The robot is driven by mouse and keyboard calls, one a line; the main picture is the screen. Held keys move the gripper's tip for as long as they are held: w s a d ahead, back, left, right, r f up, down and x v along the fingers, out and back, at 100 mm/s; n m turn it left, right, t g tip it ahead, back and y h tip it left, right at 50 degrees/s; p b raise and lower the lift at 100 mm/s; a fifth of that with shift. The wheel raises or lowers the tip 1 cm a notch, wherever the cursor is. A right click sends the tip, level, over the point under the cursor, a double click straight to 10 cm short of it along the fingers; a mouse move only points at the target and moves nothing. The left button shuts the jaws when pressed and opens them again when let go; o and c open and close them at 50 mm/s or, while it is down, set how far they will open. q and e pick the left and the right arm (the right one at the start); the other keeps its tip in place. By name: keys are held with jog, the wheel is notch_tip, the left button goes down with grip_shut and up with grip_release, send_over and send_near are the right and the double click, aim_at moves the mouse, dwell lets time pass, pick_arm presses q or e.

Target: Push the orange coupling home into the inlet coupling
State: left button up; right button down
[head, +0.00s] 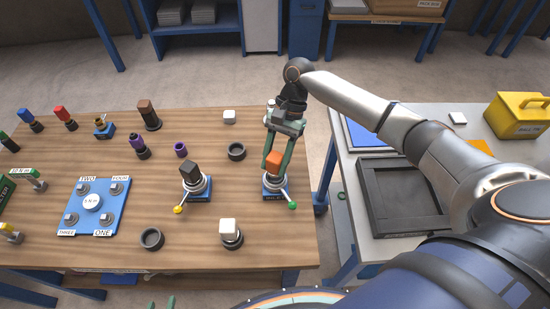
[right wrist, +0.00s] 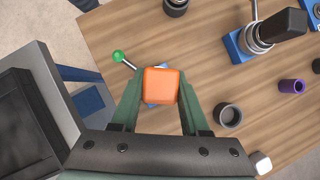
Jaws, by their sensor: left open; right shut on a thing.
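The orange coupling (head: 274,158) is a block held between the green fingers of my right gripper (head: 275,162). It also shows between the fingers in the right wrist view (right wrist: 160,86). The inlet coupling (head: 272,183) is a grey ring on a blue base near the table's right edge, with a green-knobbed lever pointing right and front. The orange coupling stands directly over it; its lower end is hidden, so I cannot tell how deep it sits. In the wrist view the orange block covers most of the inlet coupling.
A similar blue-based coupling with a dark block (head: 191,171) and yellow-knobbed lever stands to the left. Dark rings (head: 236,152) and a white-topped piece (head: 230,229) stand nearby. A blue numbered plate (head: 94,205) lies further left. A grey side table (head: 400,247) is at right.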

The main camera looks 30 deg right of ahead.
jog(key=shift+f, duration=1.25)
jog(key=shift+c, duration=1.6)
grip_release()
jog(key=v, duration=1.2)
jog(key=shift+d+r+b, duration=0.15)
jog(key=shift+b, duration=0.3)
